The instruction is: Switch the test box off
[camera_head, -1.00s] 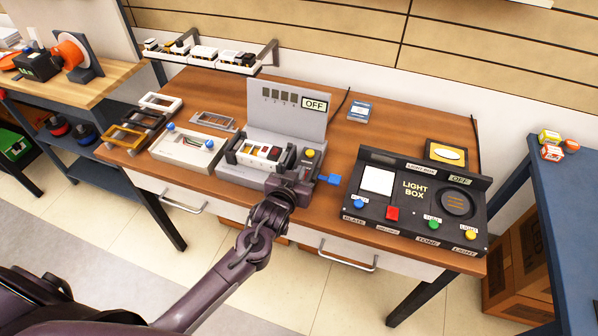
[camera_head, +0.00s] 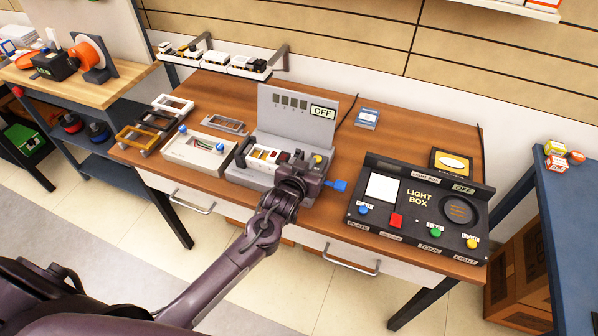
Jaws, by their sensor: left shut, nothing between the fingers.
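The grey test box (camera_head: 293,128) stands at the middle of the wooden table, with an upright back panel and a small sign on it that reads OFF (camera_head: 322,112). A module with coloured parts (camera_head: 265,157) sits in its front part. A yellow button (camera_head: 318,159) shows at its right side, and a blue piece (camera_head: 338,186) sticks out to the right. My left gripper (camera_head: 303,175) is shut and empty, at the right front part of the box just below the yellow button. It hides part of the box there; I cannot tell whether it touches. My right gripper is out of view.
A black light box (camera_head: 420,205), with its own OFF sign, stands on the right of the table. A pale box with blue knobs (camera_head: 199,150) and several frames (camera_head: 138,135) lie at the left. A shelf of small parts (camera_head: 215,60) is behind. A blue table (camera_head: 575,220) is at the right.

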